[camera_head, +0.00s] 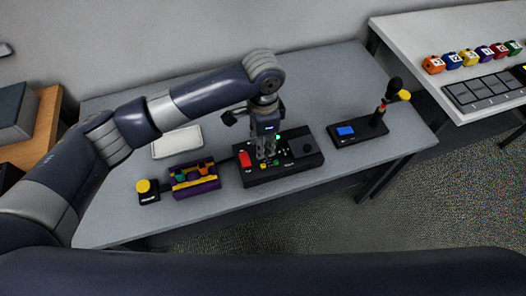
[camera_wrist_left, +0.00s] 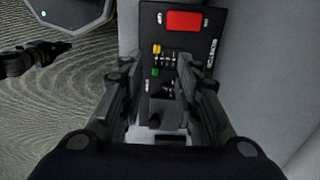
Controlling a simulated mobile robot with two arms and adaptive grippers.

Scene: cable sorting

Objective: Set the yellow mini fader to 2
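The black control panel (camera_head: 285,172) lies on the grey table and carries a large red button (camera_head: 244,160), which also shows in the wrist view (camera_wrist_left: 184,21). The yellow mini fader (camera_wrist_left: 157,48) is a small yellow cap near the panel's left edge in the wrist view, with a green cap (camera_wrist_left: 155,71) close by. Its scale setting is too small to read. My left gripper (camera_head: 266,158) points down over the middle of the panel. In the wrist view its fingers (camera_wrist_left: 164,95) stand apart with nothing held between them. The right gripper is not in view.
A purple rack (camera_head: 196,187) with coloured pieces and a yellow button box (camera_head: 148,191) stand left of the panel. A white tray (camera_head: 178,142) lies behind. A device with a blue screen (camera_head: 346,131) stands right. Numbered blocks (camera_head: 468,58) sit on another table.

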